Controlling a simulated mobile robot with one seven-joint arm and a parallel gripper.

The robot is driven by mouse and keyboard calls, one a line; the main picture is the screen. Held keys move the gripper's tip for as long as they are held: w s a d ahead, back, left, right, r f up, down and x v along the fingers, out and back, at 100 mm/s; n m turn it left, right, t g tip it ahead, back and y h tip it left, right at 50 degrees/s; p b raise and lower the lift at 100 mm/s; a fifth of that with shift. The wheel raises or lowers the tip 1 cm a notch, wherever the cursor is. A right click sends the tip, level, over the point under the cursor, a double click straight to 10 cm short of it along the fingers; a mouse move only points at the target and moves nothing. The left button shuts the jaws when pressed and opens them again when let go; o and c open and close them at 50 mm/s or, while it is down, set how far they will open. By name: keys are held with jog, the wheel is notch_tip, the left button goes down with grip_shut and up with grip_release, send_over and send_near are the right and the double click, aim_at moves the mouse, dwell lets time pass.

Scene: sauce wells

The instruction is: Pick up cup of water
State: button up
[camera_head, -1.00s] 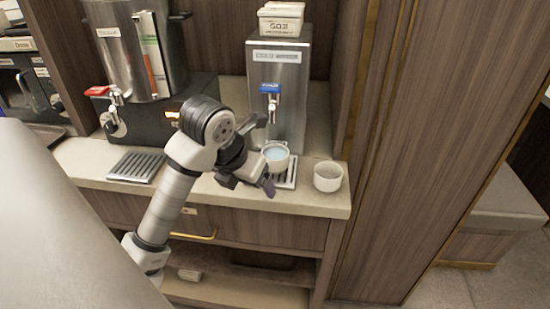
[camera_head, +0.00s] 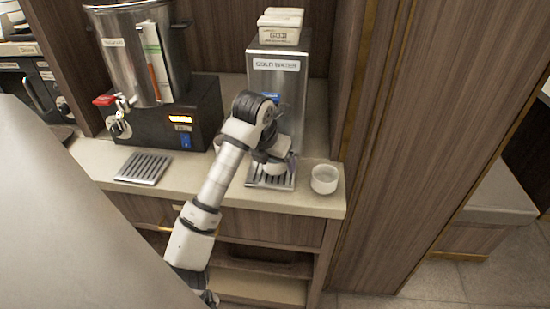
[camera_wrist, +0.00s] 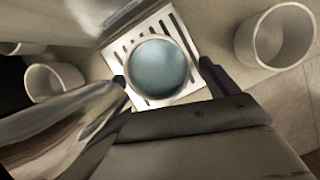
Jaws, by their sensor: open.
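The cup of water (camera_wrist: 158,67) is a round white cup with blue-grey water inside. It stands upright on the slotted drip tray (camera_wrist: 122,46) of the cold water dispenser (camera_head: 277,83). My gripper (camera_wrist: 163,72) is open, with one dark finger on each side of the cup in the wrist view. I cannot tell whether the fingers touch it. In the head view my gripper (camera_head: 276,160) is low in front of the dispenser and hides most of the cup.
An empty white cup (camera_head: 324,179) stands on the counter right of the tray; it also shows in the wrist view (camera_wrist: 277,36). Another white cup (camera_wrist: 54,80) is at the left in the wrist view. A hot dispenser (camera_head: 170,118) with its own tray (camera_head: 142,168) stands to the left.

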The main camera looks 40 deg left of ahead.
jog(key=shift+w+f, duration=0.2)
jog(key=shift+f, duration=0.4)
jog(key=shift+c, duration=0.5)
jog(key=c, duration=1)
jog(key=shift+c, duration=0.5)
jog(key=shift+a+r, duration=0.1)
jog(key=shift+r, duration=0.1)
